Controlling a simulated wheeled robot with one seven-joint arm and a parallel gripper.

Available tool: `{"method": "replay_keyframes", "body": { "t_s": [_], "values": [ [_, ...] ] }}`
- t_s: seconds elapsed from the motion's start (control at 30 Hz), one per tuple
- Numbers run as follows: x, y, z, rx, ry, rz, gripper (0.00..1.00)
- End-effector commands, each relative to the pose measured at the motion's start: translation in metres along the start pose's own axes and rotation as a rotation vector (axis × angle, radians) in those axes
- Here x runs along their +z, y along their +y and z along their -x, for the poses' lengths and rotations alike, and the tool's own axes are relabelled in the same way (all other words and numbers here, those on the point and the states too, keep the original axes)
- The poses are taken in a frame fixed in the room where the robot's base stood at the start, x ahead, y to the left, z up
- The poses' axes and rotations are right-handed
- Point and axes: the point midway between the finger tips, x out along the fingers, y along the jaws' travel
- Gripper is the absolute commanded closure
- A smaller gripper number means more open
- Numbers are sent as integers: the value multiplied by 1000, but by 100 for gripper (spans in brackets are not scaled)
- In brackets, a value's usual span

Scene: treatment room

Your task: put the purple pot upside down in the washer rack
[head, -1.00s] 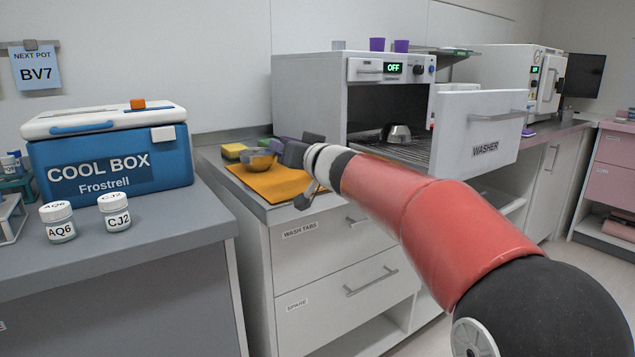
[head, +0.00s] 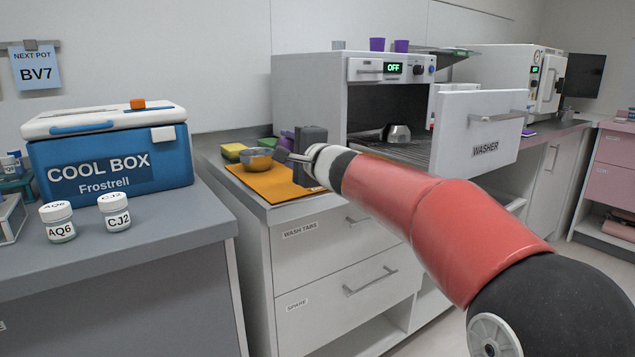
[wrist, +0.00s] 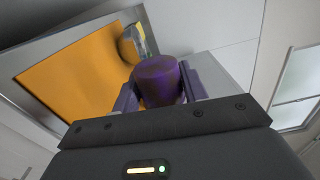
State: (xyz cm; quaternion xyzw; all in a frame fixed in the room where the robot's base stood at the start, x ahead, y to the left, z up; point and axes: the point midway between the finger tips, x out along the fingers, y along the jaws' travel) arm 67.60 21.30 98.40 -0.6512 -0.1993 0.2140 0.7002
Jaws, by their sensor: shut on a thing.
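The purple pot (wrist: 160,82) is between the fingers of my gripper (wrist: 160,88) in the wrist view, with a finger against each side. My gripper (head: 306,152) is above the right part of the orange mat in the head view, left of the washer. A bit of purple shows beside it there; my gripper hides most of that spot. The washer rack (head: 412,152) shows inside as dark wires, partly hidden by my arm and the drawer front. A metal bowl (head: 398,132) sits upside down on the rack.
The orange mat (head: 262,183) bears a metal bowl (head: 257,160), with a yellow-green sponge (head: 234,151) behind it. Two purple cups (head: 377,44) stand on the washer. The drawer front (head: 484,131) rises right of the rack. A cool box (head: 110,160) and two jars stand left.

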Motion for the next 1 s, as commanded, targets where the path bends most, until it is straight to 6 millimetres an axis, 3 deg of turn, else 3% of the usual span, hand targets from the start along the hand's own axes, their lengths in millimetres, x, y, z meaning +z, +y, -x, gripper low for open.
{"method": "replay_keyframes", "body": {
  "t_s": [0.1, 0.73, 1.0],
  "values": [
    [-1, 0, 0, 0, 2, -174, 72],
    [-4, 0, 1, -1, 4, -491, 72],
    [-1, 0, 0, 0, 1, -892, 72]
  ]
}}
